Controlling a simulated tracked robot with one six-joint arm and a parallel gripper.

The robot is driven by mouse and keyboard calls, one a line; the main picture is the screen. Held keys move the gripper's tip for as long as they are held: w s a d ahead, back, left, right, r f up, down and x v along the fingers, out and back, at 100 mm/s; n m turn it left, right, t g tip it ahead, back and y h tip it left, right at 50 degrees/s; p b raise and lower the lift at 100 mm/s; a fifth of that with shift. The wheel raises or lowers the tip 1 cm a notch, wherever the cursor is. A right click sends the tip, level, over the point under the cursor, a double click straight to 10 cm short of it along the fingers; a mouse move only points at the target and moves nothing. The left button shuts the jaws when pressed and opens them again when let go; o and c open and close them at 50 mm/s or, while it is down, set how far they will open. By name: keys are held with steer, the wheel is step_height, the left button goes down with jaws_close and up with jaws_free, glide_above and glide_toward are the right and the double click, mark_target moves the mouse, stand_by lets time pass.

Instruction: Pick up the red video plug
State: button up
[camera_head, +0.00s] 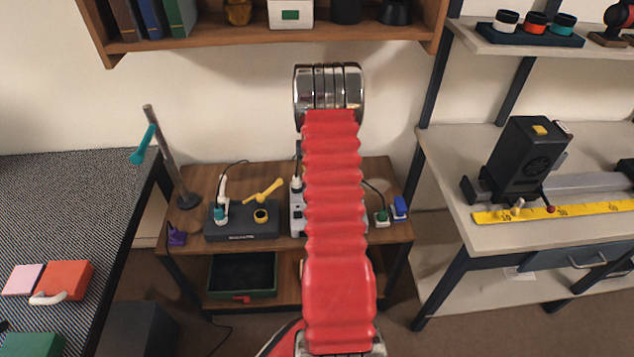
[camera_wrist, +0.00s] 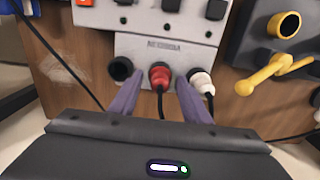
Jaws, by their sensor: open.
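The red video plug (camera_wrist: 160,76) sits in the lower edge of a pale grey panel box (camera_wrist: 165,52) in the wrist view, with a dark cord running down from it. My gripper (camera_wrist: 159,84) is open, its two purple-grey fingers on either side of the plug. I cannot tell whether either finger touches it. In the head view my red arm hides the plug and the gripper; only the left part of the panel box (camera_head: 297,218) shows on the small wooden table.
In the wrist view a white plug (camera_wrist: 201,83) is close beside the right finger, and a black socket (camera_wrist: 121,69) is near the left. A dark box with a yellow lever (camera_wrist: 265,75) is at the right. A lamp-like post (camera_head: 172,160) stands at the table's left.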

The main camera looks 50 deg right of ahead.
steer(key=shift+c, duration=0.6)
steer(key=c, duration=1)
steer(key=shift+o, duration=0.2)
steer(key=shift+r, duration=0.15)
step_height(320, 180, up, 10)
steer(key=shift+f, duration=0.1)
